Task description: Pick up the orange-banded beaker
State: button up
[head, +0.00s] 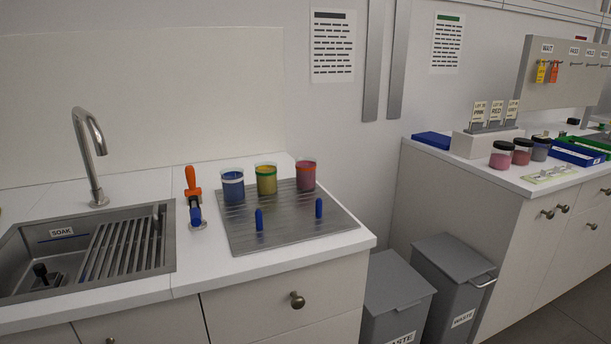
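Three glass beakers stand upright in a row at the back of a grooved metal board on the counter. The right beaker (306,176) holds dark pink contents and has an orange-red band near its rim; I take it as the orange-banded one. The middle beaker (266,180) holds yellow contents and has a green band. The left beaker (233,186) holds blue contents and has a whitish band. My gripper is not in view, and nothing is seen touching the beakers.
The grooved board (290,231) bears two upright blue pegs (259,219) in front of the beakers. A sink (30,271) with a tall tap (92,150) is further left. Grey waste bins (396,283) stand right of the counter.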

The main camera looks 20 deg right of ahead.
aim_at(306, 167)
jog(key=i+l, duration=0.1)
jog(key=l, duration=0.25)
jog(key=i+l, duration=0.15)
jog(key=l, duration=0.25)
jog(key=i+l, duration=0.1)
jog(key=l, duration=0.25)
jog(key=i, duration=1.05)
